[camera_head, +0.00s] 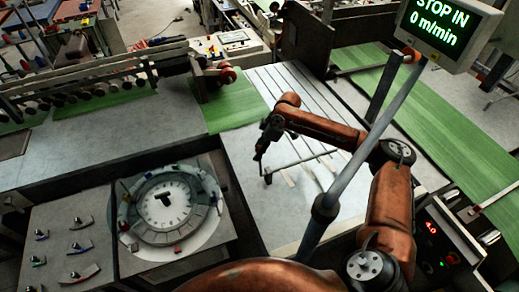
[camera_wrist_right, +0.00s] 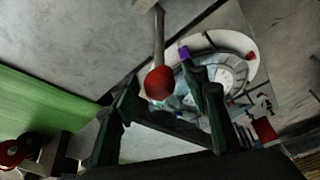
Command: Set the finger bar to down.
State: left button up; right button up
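My right gripper (camera_head: 262,157) points down over the pale slatted table. In the right wrist view my right gripper (camera_wrist_right: 165,100) has its two dark fingers spread wide. A grey rod (camera_wrist_right: 158,38) ending in a red ball knob (camera_wrist_right: 159,82) shows in the gap between them, with space on both sides. In the head view a thin dark bar (camera_head: 305,161) runs just below the gripper, its near end close to the fingertips. It looks like the same rod, likely the finger bar; I cannot tell its set position. My left gripper is out of view.
A round dial (camera_head: 167,207) with coloured markers sits left of the gripper, beside a panel of small levers (camera_head: 68,250). A grey post (camera_head: 345,180) rises at right under a screen (camera_head: 440,30) reading "STOP IN 0 m/min". A green strip (camera_head: 235,105) lies behind the gripper.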

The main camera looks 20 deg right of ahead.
grip_shut()
dwell(0.3)
